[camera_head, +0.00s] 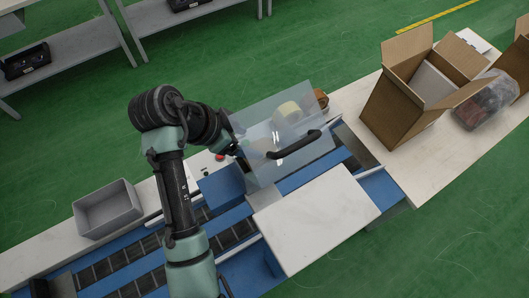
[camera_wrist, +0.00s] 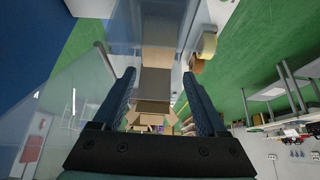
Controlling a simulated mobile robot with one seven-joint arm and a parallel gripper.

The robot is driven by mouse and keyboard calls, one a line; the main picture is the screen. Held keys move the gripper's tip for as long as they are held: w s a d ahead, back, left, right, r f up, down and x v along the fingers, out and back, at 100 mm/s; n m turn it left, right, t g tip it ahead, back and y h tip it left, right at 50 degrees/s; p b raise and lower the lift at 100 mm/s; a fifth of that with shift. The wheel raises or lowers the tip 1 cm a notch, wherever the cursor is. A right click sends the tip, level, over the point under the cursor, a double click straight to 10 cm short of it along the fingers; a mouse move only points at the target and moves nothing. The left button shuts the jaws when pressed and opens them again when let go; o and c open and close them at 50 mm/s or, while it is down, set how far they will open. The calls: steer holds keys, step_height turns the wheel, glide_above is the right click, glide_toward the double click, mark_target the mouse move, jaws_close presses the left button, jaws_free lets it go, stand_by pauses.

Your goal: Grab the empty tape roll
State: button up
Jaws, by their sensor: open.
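A pale yellow tape roll (camera_head: 289,112) shows through a clear panel (camera_head: 262,110) in the head view. A smaller brown roll-like thing (camera_head: 321,98) is just right of it, by the panel's edge. I cannot tell which of them is the empty roll. In the wrist view the yellow roll (camera_wrist: 207,44) and the brown thing (camera_wrist: 197,64) are at upper right, outside my fingers. My gripper (camera_wrist: 150,80) is open with nothing between its fingers. In the head view my gripper (camera_head: 236,150) is at the panel's left side, apart from both rolls and partly hidden by my arm.
The clear panel has a black handle (camera_head: 294,146) and stands over the blue conveyor (camera_head: 222,222). A white tabletop (camera_head: 317,215) lies in front. A grey bin (camera_head: 107,209) is at left. An open cardboard box (camera_head: 408,100) and a wrapped bundle (camera_head: 486,100) are at right.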

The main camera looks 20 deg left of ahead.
steer(key=p+x, duration=0.1)
steer(key=x, duration=0.6)
steer(key=shift+s+d+f, duration=0.1)
steer(key=shift+d+f, duration=0.05)
steer(key=shift+d, duration=0.05)
steer(key=c, duration=1.1)
